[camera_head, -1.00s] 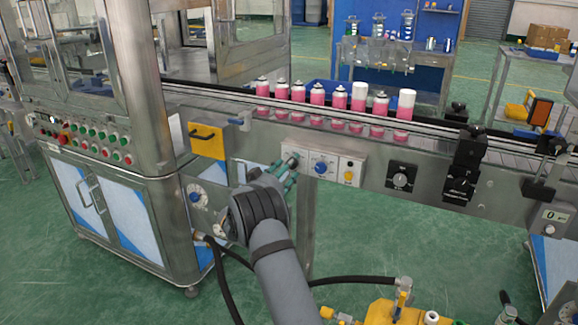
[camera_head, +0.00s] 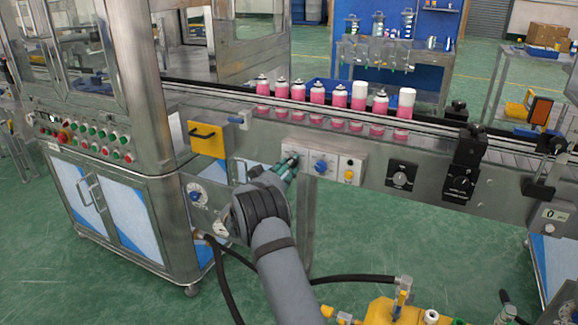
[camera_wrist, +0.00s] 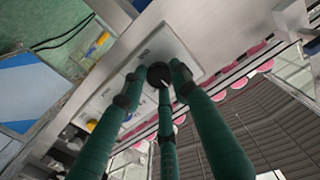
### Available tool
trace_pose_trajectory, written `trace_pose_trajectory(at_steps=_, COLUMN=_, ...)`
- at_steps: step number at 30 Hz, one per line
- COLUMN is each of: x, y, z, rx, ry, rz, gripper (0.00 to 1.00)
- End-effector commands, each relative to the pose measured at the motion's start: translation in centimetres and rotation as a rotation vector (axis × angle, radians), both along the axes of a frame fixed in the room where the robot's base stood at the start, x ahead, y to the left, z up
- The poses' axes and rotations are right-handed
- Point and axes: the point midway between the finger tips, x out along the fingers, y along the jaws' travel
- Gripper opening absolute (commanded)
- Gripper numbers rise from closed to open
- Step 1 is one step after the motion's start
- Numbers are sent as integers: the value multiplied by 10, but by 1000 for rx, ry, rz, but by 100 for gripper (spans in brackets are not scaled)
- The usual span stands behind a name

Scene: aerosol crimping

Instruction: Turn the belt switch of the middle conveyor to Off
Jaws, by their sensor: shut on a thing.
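A pale control panel (camera_head: 309,178) with three rotary knobs is mounted on the side of the conveyor (camera_head: 270,137). Its left knob is black (camera_wrist: 158,73), with a light pointer line showing in the wrist view. My three-fingered green gripper (camera_wrist: 155,80) is shut on this black knob, its fingertips around the knob's rim. In the head view my gripper (camera_head: 289,162) covers much of the knob. The blue knob (camera_head: 321,166) in the middle and the yellow knob (camera_head: 348,175) on the right are untouched.
Pink spray cans (camera_head: 317,93) stand in a row on the belt above. A black dial (camera_head: 400,178) and black clamp blocks (camera_head: 465,165) are to the right. A yellow handled box (camera_head: 206,140) and a steel cabinet (camera_head: 115,210) stand left. Hoses and yellow equipment (camera_head: 400,311) lie below.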

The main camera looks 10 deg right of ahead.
Motion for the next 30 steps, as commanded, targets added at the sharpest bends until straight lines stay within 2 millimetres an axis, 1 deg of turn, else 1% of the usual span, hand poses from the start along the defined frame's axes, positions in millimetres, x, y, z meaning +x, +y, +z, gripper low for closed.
trace_pose_trajectory(at_steps=1, x=1, y=1, z=3, rx=-3, ry=-5, rz=3, gripper=9)
trace_pose_trajectory(at_steps=5, x=1, y=1, z=4, rx=-3, ry=-6, rz=3, gripper=2)
trace_pose_trajectory(at_steps=30, x=2, y=3, z=8, rx=-37, ry=7, rz=6, gripper=2)
